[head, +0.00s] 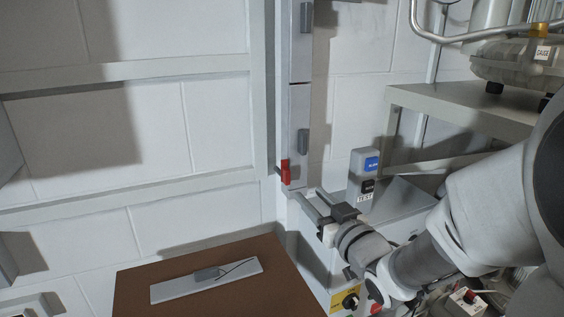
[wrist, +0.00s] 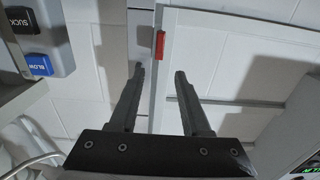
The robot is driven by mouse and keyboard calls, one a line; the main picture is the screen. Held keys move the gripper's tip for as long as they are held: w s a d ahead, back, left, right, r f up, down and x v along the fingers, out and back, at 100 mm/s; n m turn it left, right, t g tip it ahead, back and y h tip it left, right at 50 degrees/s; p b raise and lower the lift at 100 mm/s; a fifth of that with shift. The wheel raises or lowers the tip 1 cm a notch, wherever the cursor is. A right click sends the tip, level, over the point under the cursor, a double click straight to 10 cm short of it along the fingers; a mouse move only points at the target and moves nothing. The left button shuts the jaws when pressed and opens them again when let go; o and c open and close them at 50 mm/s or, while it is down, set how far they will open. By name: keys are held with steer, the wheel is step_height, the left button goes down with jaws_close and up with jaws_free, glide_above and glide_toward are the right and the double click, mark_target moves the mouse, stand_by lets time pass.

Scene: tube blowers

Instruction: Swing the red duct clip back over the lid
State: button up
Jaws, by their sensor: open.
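The red duct clip (head: 285,172) is at the left edge of the lower end of a tall grey wall duct. The duct's lid (head: 299,110) is its narrow upright front face, and the clip appears beside it rather than across it. In the wrist view the clip (wrist: 160,44) shows upright just beyond my fingertips, between them in the picture. My gripper (head: 309,195) is open and empty, just below and to the right of the clip, apart from it. Its two fingers also show spread in the wrist view (wrist: 159,73).
Grey clips (head: 303,140) sit higher on the duct. A box with blue and black labelled blocks (head: 364,172) stands right of the gripper. A shelf (head: 455,108) is at the right. A brown table (head: 135,292) with a pale plate (head: 170,290) is below left.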

mark_target(288, 173)
steer(key=b+x, duration=0.1)
steer(key=x, duration=1.1)
steer(key=shift+s, duration=0.1)
jaws_close()
